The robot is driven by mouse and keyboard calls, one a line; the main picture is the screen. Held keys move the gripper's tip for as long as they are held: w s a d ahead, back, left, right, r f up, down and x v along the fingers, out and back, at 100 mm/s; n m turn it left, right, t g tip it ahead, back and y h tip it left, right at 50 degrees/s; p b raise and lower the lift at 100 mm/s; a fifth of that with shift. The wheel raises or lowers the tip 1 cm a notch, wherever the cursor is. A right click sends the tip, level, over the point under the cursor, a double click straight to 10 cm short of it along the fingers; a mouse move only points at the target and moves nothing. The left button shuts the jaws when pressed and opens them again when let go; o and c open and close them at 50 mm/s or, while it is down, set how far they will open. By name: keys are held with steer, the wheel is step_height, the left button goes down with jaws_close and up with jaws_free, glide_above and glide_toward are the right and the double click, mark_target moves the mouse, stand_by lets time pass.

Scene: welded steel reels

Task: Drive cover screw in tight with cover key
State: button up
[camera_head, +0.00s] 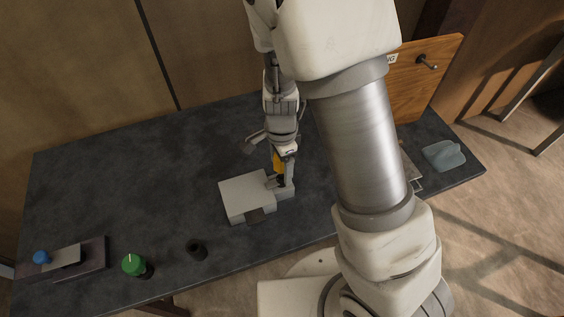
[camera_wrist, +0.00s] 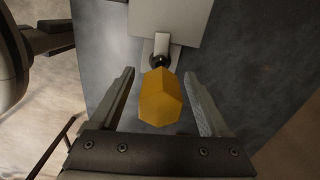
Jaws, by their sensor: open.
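The cover key shows as a yellow six-sided handle (camera_wrist: 160,98) in the wrist view, and a sliver of it (camera_head: 277,161) shows in the head view. Its far end meets a dark round part (camera_wrist: 157,62), perhaps the cover screw, on a small grey block beside the pale box (camera_wrist: 172,18). The handle hides most of that contact, so I cannot tell how it sits. My gripper (camera_wrist: 160,82) is open, with one finger on each side of the handle and a gap at both sides. In the head view my gripper (camera_head: 280,180) is over the right end of the pale box (camera_head: 243,191).
A green-topped knob (camera_head: 134,264), a short black cylinder (camera_head: 197,249) and a plate with a blue knob (camera_head: 41,257) stand at the table's front left. An upright wooden board (camera_head: 425,88) and a bluish flat piece (camera_head: 443,154) are at right. The table's left middle is clear.

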steer(key=shift+r+p, duration=3.2)
steer(key=shift+r, duration=0.25)
steer(key=shift+r, duration=0.25)
steer(key=s+d+r+n+t, duration=0.2)
steer(key=s+d+r+n, duration=0.1)
steer(key=r, duration=0.6)
steer(key=s+d+r+n+t, duration=0.1)
steer(key=s+d+r+n, duration=0.3)
steer(key=r, duration=0.5)
steer(key=s+d+r+n+t, duration=0.2)
steer(key=s+r+n, duration=0.3)
steer(key=r, duration=0.4)
steer(key=shift+s+d+r+n+t, duration=0.2)
steer(key=shift+d+r+n+t, duration=0.15)
steer(key=shift+d+n, duration=0.5)
